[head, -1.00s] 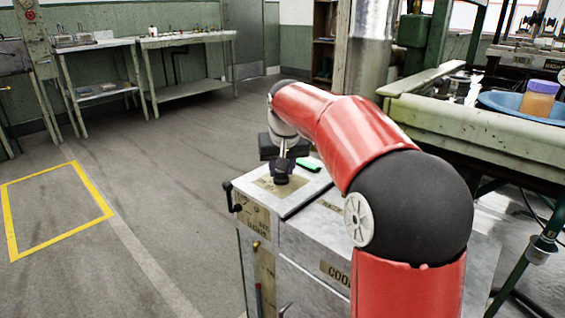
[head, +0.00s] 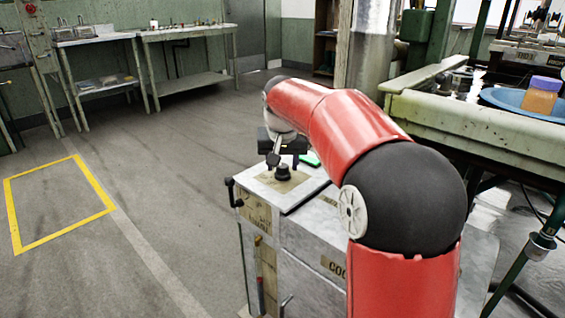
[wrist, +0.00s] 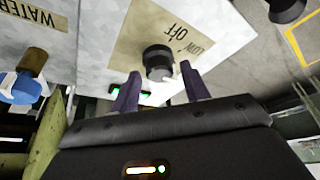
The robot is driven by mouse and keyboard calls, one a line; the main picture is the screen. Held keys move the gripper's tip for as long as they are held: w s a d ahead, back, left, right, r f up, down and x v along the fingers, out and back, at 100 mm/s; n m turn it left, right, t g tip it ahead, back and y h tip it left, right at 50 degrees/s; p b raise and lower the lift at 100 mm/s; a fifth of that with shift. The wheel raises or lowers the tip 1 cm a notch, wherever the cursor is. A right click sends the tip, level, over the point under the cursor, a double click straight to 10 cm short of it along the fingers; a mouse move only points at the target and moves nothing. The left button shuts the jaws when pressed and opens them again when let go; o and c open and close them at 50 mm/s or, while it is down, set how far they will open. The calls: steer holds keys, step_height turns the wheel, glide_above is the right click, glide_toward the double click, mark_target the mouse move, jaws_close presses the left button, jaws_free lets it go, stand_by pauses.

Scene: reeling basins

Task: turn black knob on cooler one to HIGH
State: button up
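The cooler (head: 320,225) is a pale metal box in front of me, with part of a "COO" plate showing on its front. The black knob (head: 282,172) stands on its top, and also shows in the wrist view (wrist: 158,62). Its tan label plate (wrist: 190,28) reads "OFF" and "LOW"; I see no HIGH mark, and cannot tell where the knob points. My gripper (head: 272,158) is just behind and above the knob in the head view. In the wrist view its two fingers (wrist: 160,86) are spread and empty, with the knob just beyond the gap between the tips.
A basin bench (head: 470,125) stands right; the floor left is clear.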

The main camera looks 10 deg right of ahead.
steer(key=shift+o, duration=0.3)
steer(key=p+v, duration=0.1)
steer(key=v, duration=0.6)
steer(key=shift+r, duration=0.35)
steer(key=shift+s, duration=0.2)
steer(key=s+f+n+p, duration=0.1)
steer(key=s+f, duration=0.3)
steer(key=s, duration=1.1)
steer(key=s+f+n+t+y+p, duration=0.1)
steer(key=s+f, duration=0.4)
steer(key=s, duration=1)
steer(key=shift+d+p, duration=0.25)
steer(key=shift+p, duration=0.2)
steer(key=shift+f, duration=0.15)
